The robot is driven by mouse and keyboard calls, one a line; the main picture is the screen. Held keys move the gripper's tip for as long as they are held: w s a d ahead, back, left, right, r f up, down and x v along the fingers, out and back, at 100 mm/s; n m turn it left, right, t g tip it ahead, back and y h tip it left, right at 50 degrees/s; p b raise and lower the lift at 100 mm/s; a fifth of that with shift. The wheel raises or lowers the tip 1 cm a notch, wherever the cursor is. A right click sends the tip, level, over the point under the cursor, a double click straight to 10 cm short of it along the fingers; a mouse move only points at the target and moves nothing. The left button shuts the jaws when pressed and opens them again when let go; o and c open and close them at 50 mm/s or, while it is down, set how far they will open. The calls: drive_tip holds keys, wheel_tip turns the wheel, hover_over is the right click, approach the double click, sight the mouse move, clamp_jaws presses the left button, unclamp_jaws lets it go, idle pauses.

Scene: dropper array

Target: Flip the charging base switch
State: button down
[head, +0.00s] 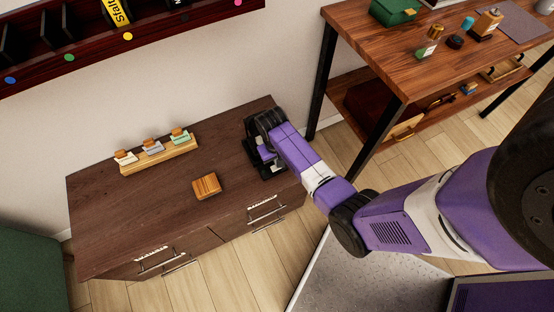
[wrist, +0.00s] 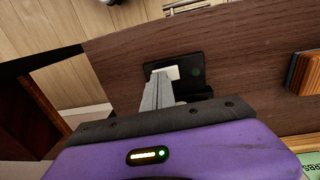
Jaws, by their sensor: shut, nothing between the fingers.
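The charging base is a low black unit (head: 272,173) at the right end of the dark wooden cabinet top. In the wrist view it is a black plate (wrist: 205,75) with a pale, cream-coloured piece (wrist: 172,72) and a dark green round mark. The pale piece may be the switch; its position is unclear. My gripper (wrist: 158,80) is shut and empty. Its grey fingertips are over the plate, right beside the pale piece; I cannot tell if they touch. In the head view my wrist hides much of the base.
A square wooden block (head: 206,186) lies on the cabinet top (head: 110,205). A wooden rack (head: 160,157) with three small clip-like items stands at the back. A taller wooden table (head: 385,50) with bottles stands to the right. A wall shelf (head: 140,45) hangs above.

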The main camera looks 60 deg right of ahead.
sight(274, 166)
wheel_tip(274, 166, up, 13)
drive_tip(key=w+p, duration=0.1)
drive_tip(key=p, duration=0.2)
drive_tip(key=shift+a+r, duration=0.2)
drive_tip(key=shift+a, duration=0.15)
drive_tip(key=shift+w, duration=0.1)
